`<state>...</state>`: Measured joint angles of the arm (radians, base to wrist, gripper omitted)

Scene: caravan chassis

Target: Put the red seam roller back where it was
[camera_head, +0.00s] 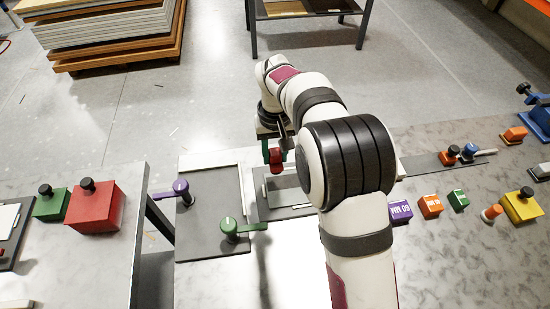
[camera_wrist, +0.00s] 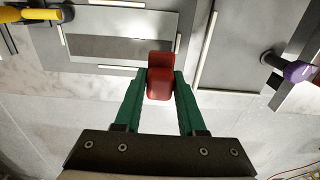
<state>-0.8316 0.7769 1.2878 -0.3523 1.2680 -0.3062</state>
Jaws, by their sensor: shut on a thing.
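My gripper (camera_head: 272,148) is shut on the red seam roller (camera_head: 275,156), above the far edge of the grey worktop. In the wrist view the red roller (camera_wrist: 160,88) sits between the two green fingers of my gripper (camera_wrist: 160,76). Its rounded red end shows; I cannot make out the rest. Beyond it in the wrist view is a grey plate with pale edge strips (camera_wrist: 118,48). The same plate (camera_head: 288,188) is partly hidden by my arm in the head view. I cannot tell whether the roller touches anything below.
Several coloured blocks stand on the right. A red box (camera_head: 96,208) and green box (camera_head: 52,205) stand on the left table, across a gap.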

